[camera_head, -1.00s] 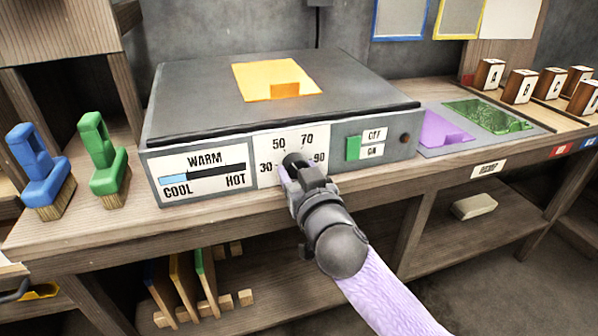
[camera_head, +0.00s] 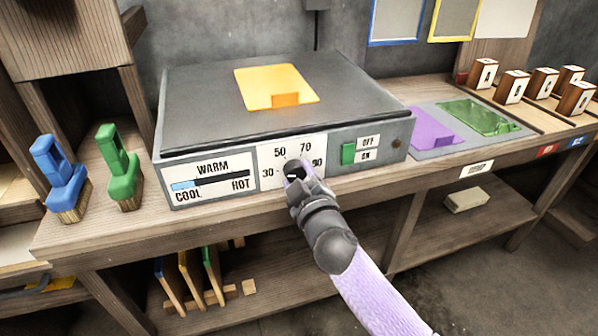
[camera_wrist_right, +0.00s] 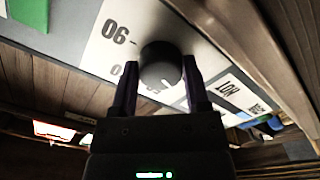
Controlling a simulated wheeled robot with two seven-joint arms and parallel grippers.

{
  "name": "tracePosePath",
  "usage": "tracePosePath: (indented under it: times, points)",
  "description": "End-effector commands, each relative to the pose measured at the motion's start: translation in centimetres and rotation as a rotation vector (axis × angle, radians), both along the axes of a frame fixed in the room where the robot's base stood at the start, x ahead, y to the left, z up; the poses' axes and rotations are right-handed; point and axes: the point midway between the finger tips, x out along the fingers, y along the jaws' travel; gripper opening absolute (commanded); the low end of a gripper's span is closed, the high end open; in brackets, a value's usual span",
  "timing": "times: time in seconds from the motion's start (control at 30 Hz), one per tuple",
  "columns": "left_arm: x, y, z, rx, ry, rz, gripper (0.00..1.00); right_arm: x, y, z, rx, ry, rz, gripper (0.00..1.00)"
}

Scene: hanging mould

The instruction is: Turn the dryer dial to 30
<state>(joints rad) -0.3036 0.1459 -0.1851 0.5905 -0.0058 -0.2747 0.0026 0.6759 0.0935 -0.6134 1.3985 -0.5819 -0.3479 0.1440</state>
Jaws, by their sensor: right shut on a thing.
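The dryer (camera_head: 270,95) is a grey box with an orange mould piece (camera_head: 278,85) on its dark top. Its front has a white dial panel marked 30, 50, 70 and 90. The dark round dial (camera_head: 293,165) is partly hidden by my right gripper (camera_head: 298,176) in the head view. In the wrist view the dial (camera_wrist_right: 160,62) sits between the two fingers of my right gripper (camera_wrist_right: 161,82), which is shut on it. A small white mark shows on the dial's face, but I cannot tell which number it points to. My left gripper is not in view.
A COOL-to-HOT bar (camera_head: 210,186) and a green switch (camera_head: 348,153) flank the dial panel. Blue (camera_head: 60,178) and green (camera_head: 120,165) brushes stand left. Purple (camera_head: 438,128) and green (camera_head: 478,116) pieces lie right. A shelf runs below the bench.

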Motion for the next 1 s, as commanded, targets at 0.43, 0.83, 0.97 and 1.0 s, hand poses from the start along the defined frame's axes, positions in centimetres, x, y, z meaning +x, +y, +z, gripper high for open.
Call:
tracePosePath:
  times: [0.43, 0.83, 0.97, 1.0]
  points:
    - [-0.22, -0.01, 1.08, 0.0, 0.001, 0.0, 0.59, 0.02, -0.02, 0.08, -0.226, -0.074, 0.0, 0.01]
    - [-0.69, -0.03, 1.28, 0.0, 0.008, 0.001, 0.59, 0.01, 0.0, 0.04, -0.272, -0.089, 0.001, 0.0]
    - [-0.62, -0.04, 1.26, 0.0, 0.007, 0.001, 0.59, 0.01, -0.01, 0.03, -0.273, -0.089, 0.001, 0.0]
    - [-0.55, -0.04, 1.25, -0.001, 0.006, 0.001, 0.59, 0.01, -0.01, 0.03, -0.272, -0.089, 0.001, 0.0]
